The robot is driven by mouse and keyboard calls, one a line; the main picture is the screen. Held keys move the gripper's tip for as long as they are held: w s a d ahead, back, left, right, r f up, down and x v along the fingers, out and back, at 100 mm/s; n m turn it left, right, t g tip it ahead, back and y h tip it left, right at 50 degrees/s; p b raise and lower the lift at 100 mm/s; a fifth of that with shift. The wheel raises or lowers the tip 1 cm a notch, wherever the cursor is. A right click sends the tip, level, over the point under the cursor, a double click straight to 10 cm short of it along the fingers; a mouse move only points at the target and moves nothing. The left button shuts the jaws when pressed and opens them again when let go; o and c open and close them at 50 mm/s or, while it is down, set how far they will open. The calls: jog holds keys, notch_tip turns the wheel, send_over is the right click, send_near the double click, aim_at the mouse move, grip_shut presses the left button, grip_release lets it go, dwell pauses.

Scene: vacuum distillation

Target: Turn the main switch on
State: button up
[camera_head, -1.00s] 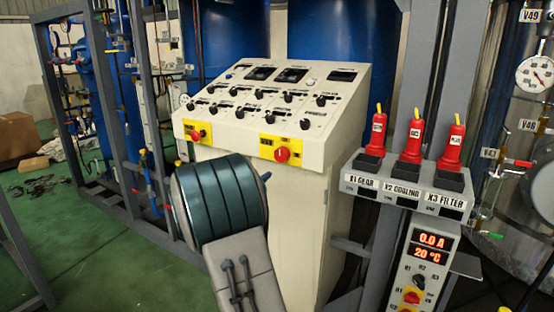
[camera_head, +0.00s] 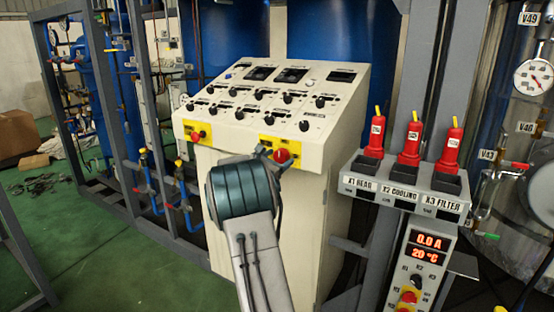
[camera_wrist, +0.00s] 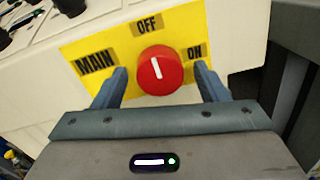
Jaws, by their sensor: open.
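The main switch is a red round knob (camera_wrist: 160,70) with a white pointer line, on a yellow plate (camera_wrist: 120,52) marked MAIN, OFF and ON. The pointer stands near upright, toward OFF and tilted slightly left. In the head view the red knob (camera_head: 282,156) is at the lower right of the cream control panel (camera_head: 313,150). My gripper (camera_wrist: 162,84) is open, with one blue-grey finger on each side of the knob. Whether the fingers touch it cannot be told. In the head view my gripper (camera_head: 272,156) is at the knob, partly hidden by my wrist.
A second yellow plate with a red knob (camera_head: 197,136) is at the panel's left. Several black knobs cover the sloped panel face. To the right, a grey shelf (camera_head: 404,199) holds red plugs (camera_head: 411,140) above a unit with lit displays (camera_head: 429,247).

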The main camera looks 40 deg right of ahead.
jog(key=c, duration=1)
jog(key=shift+f+m+b, duration=0.25)
jog(key=shift+m+b, duration=0.05)
jog(key=shift+b, duration=0.45)
jog(key=m+b, duration=0.1)
jog(key=b, duration=0.2)
jog(key=shift+f+m+b, duration=0.2)
jog(key=shift+m+b, duration=0.15)
jog(key=shift+m, duration=0.05)
jog(key=m+b, duration=0.5)
jog(key=b, duration=0.3)
jog(key=shift+y, duration=0.3)
jog(key=m+b, duration=0.5)
jog(key=b, duration=0.1)
jog(key=shift+r+m+b, duration=0.15)
jog(key=shift+m+b, duration=0.15)
jog(key=shift+b, duration=0.05)
jog(key=m+b, duration=0.4)
jog(key=shift+r, duration=0.2)
jog(key=shift+m, duration=0.4)
